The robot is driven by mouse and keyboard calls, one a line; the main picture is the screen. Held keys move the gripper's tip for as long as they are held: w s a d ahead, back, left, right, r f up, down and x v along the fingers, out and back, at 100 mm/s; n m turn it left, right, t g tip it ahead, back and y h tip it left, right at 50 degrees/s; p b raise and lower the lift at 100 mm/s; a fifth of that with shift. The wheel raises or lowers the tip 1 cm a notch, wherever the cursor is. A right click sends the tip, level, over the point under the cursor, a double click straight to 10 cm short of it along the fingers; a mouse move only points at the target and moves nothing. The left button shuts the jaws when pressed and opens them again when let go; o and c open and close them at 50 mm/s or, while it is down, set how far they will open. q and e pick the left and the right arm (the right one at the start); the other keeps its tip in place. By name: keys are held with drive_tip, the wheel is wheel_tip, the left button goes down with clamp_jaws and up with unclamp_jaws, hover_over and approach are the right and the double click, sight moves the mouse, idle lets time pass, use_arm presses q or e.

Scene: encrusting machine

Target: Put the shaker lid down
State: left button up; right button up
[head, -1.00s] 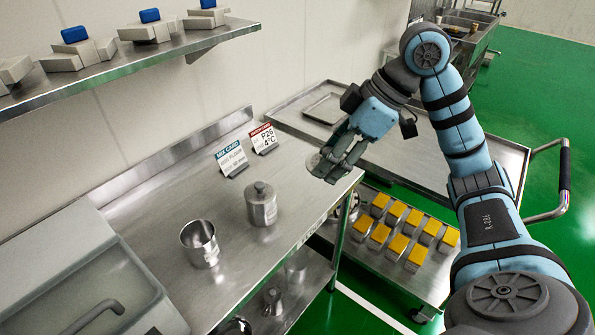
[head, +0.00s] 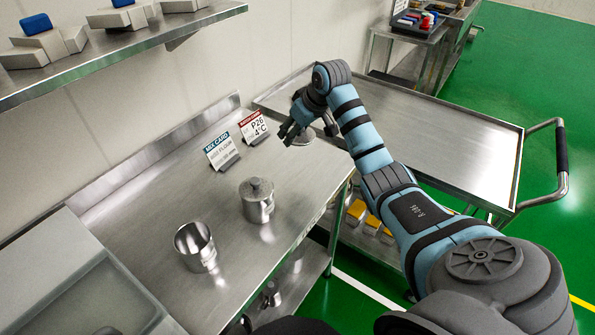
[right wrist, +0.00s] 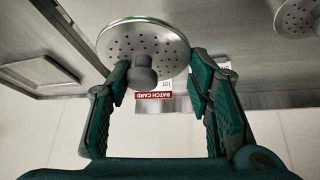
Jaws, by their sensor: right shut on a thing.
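The shaker lid (right wrist: 150,42) is a round, perforated metal disc with a dark knob; it fills the space between my right gripper's (right wrist: 160,88) fingers in the right wrist view. In the head view my right gripper (head: 290,132) is at the back right of the steel table, by the cards, with the lid (head: 305,138) partly hidden under it. I cannot tell whether the lid touches the table. A lidded metal shaker (head: 257,203) stands upright on the table, with an open metal cup (head: 195,247) in front of it. My left gripper is not in view.
A blue-headed card (head: 222,150) and a red-headed batch card (head: 253,128) stand close left of my right gripper. A steel cart (head: 450,135) is to the right. The table (head: 150,200) is bare left of the shaker. A shelf (head: 130,50) hangs above.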

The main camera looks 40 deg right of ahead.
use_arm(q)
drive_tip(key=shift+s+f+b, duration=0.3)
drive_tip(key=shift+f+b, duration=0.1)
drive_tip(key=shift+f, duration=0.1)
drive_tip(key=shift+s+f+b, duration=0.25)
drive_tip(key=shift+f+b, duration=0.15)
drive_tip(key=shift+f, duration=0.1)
use_arm(e)
drive_tip(key=f, duration=1.4)
drive_tip(key=shift+s, duration=0.3)
drive_tip(key=o, duration=1.3)
use_arm(q)
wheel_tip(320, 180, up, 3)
drive_tip(key=p, duration=0.2)
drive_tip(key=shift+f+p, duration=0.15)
drive_tip(key=shift+p, duration=0.15)
use_arm(e)
drive_tip(key=v, duration=1.2)
drive_tip(key=shift+s+r, duration=0.1)
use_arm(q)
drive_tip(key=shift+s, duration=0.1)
